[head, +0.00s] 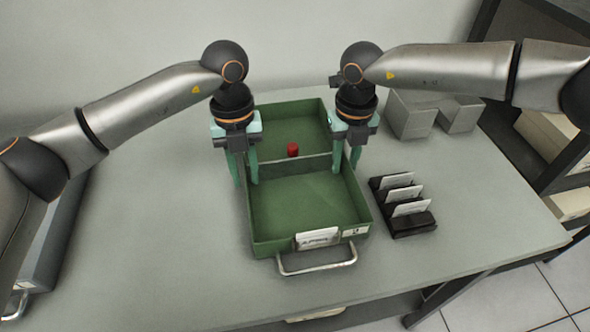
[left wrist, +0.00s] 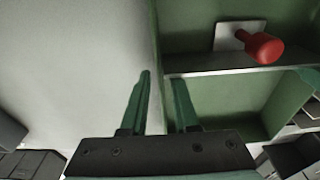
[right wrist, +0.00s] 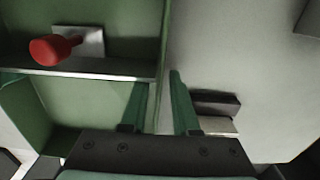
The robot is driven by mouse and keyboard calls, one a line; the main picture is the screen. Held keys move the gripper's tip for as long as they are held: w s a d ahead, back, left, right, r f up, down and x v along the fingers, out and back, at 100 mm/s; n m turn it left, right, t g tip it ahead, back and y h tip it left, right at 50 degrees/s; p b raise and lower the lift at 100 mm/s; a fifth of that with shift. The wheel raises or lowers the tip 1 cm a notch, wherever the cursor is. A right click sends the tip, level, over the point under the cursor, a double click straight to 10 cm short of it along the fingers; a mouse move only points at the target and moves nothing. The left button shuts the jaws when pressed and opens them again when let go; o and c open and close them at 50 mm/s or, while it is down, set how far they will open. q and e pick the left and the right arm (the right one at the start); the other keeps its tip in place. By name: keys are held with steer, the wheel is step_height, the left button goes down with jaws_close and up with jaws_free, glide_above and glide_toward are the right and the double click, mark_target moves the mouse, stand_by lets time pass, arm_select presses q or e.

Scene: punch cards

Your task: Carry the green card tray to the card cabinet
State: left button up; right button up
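The green card tray (head: 310,205) stands on the grey table, with a cross divider, a label and a metal handle on its near end. A red knob (head: 293,150) shows at the divider. My left gripper (head: 246,184) points down at the tray's left wall, and my right gripper (head: 346,171) points down at its right wall. In the left wrist view the fingers (left wrist: 160,85) are apart, with the wall's edge between them. In the right wrist view the fingers (right wrist: 160,85) are also apart around the wall. I cannot tell which thing is the card cabinet.
A black rack with white cards (head: 405,205) stands just right of the tray. Grey boxes (head: 412,117) stand at the back right. Dark shelving with boxes (head: 548,135) is beyond the table's right edge. A grey unit with a handle (head: 52,245) is at the left. The table's front left is clear.

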arm_select(q)
jaws_close()
arm_select(e)
jaws_close()
arm_select(q)
steer(key=shift+r, duration=0.1)
arm_select(e)
steer(key=shift+r, duration=0.1)
stand_by(0.7)
